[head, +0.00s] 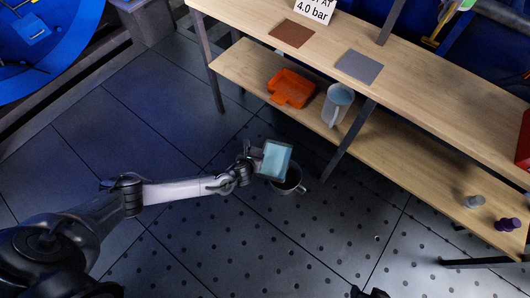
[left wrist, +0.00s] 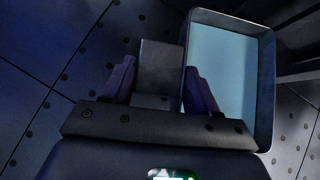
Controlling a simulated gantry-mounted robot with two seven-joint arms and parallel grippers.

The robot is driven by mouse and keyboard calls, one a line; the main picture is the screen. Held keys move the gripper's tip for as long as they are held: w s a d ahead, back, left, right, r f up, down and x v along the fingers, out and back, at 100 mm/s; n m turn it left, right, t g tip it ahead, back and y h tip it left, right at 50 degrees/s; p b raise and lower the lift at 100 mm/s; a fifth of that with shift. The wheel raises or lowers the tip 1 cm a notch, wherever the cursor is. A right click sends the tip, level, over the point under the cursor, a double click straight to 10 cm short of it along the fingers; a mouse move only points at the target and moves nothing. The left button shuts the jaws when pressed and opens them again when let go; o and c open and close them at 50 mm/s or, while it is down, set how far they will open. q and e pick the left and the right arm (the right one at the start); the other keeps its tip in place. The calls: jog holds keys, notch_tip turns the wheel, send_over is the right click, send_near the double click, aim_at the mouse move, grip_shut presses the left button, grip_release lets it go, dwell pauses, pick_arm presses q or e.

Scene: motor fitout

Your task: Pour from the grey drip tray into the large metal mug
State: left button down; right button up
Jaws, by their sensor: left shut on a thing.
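The grey drip tray (head: 275,160) holds pale blue liquid and looks about level in the head view. My left gripper (head: 251,161) is shut on the tray's handle (left wrist: 158,68). The tray's rim (left wrist: 266,90) stands to the right of the fingers in the left wrist view. The large metal mug (head: 291,184) is below and partly behind the tray, with its handle to the right. The tray hides part of its mouth, so its contents are unclear. A dark piece at the bottom edge of the head view (head: 370,293) may be my right gripper; its jaws cannot be made out.
A wooden two-level bench (head: 420,95) stands behind and right. Its lower shelf holds an orange tray (head: 291,88), a grey jug (head: 336,106) and small purple and grey parts (head: 507,224). A bench leg (head: 348,142) is right of the mug. The tiled floor is clear at left.

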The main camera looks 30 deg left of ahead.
pick_arm(q)
jog(key=shift+s+a+f, duration=0.1)
jog(key=shift+a+f, duration=0.2)
jog(key=shift+a, duration=0.1)
jog(key=shift+d+f+b, duration=0.1)
jog(key=shift+f+b, duration=0.75)
jog(key=shift+b, duration=0.25)
jog(key=shift+d+f+m+y+b, duration=0.15)
jog(key=shift+f+m+y+b, duration=0.15)
jog(key=shift+f+y+b, duration=0.5)
jog(key=shift+f, duration=0.25)
jog(key=shift+r, duration=0.1)
jog(key=shift+r+p, duration=0.15)
jog(key=shift+p, duration=0.35)
